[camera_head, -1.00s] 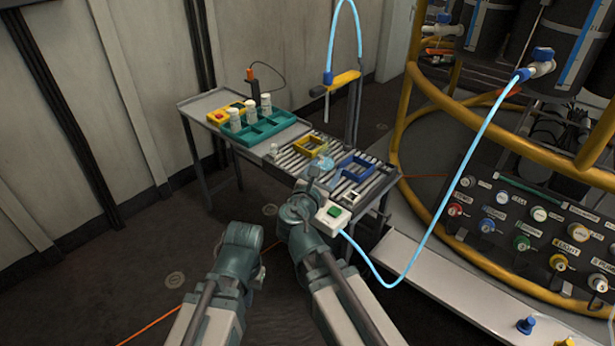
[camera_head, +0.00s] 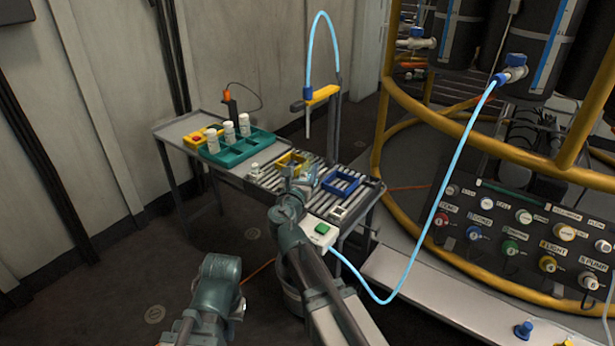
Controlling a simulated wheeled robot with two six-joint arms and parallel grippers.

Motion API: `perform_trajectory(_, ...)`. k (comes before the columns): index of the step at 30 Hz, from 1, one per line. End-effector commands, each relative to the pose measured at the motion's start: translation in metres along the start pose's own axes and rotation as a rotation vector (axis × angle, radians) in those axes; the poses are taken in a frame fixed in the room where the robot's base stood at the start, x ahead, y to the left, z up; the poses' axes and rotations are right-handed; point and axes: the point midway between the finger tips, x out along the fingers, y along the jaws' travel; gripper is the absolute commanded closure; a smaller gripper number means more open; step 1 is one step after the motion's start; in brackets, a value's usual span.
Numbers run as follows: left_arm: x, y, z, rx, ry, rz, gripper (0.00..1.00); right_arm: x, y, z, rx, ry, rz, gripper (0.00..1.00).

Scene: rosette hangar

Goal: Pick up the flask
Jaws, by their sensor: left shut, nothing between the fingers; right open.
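A small pale bluish, glassy shape (camera_head: 309,175), which looks like the flask, is on the roller rack between the yellow and blue frames. My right gripper (camera_head: 300,184) is right in front of it and hides most of it. The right gripper is open; I cannot tell whether its fingers are around the shape or touching it. My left arm shows at the lower left, away from the table, and its fingers are not visible.
The roller rack (camera_head: 268,178) carries a yellow frame (camera_head: 280,163) and a blue frame (camera_head: 351,189). A teal tray (camera_head: 233,155) with white bottles stands left. A white box with a green button (camera_head: 320,231) and blue hose is near my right arm. Yellow rails (camera_head: 385,130) stand right.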

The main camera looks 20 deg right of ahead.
Motion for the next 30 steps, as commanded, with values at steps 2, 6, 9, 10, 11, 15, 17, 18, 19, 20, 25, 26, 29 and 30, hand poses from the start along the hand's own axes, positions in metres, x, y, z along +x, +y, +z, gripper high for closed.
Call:
perform_trajectory(2,0.000,0.000,0.000,0.000,0.000,0.000,1.00,0.004,0.000,0.000,0.000,0.000,-0.001,0.30)
perform_trajectory(6,0.000,0.000,0.000,0.000,0.000,0.000,1.00,0.005,-0.001,0.000,0.001,0.000,-0.001,0.30)
perform_trajectory(9,0.001,0.000,0.000,0.000,0.000,0.000,1.00,0.008,-0.001,-0.001,0.001,0.000,-0.001,0.30)
perform_trajectory(10,0.002,0.000,0.000,0.000,0.000,0.000,1.00,0.010,-0.001,-0.002,0.001,0.000,-0.002,0.30)
perform_trajectory(11,0.002,0.000,0.000,0.000,0.000,0.000,1.00,0.013,-0.001,-0.002,0.001,0.000,-0.002,0.30)
perform_trajectory(15,0.006,0.001,0.000,0.001,0.000,0.001,1.00,0.032,0.000,-0.006,0.001,0.000,-0.002,0.30)
perform_trajectory(17,0.008,0.001,-0.001,0.001,0.000,0.001,1.00,0.041,0.000,-0.008,0.001,0.000,-0.003,0.30)
perform_trajectory(18,0.006,0.001,0.000,0.001,0.000,0.001,1.00,0.047,0.000,-0.006,0.001,0.000,-0.003,0.30)
perform_trajectory(19,0.006,0.001,0.000,0.001,0.000,0.001,1.00,0.051,0.000,-0.006,0.001,0.000,-0.002,0.30)
perform_trajectory(20,0.006,0.001,0.000,0.001,0.000,0.001,1.00,0.054,0.000,-0.006,0.001,0.000,-0.001,0.30)
perform_trajectory(25,0.006,0.001,0.000,0.001,0.000,0.001,1.00,0.057,-0.001,-0.006,0.001,0.000,0.000,0.30)
perform_trajectory(26,0.006,0.001,0.000,0.001,0.000,0.001,1.00,0.056,-0.001,-0.006,0.001,0.000,0.000,0.30)
perform_trajectory(29,0.006,0.001,0.000,0.001,0.000,0.001,1.00,0.056,-0.001,-0.006,0.001,0.000,0.000,0.35)
perform_trajectory(30,0.006,0.001,0.000,0.001,0.000,0.001,1.00,0.056,-0.001,-0.006,0.001,0.000,0.000,0.42)
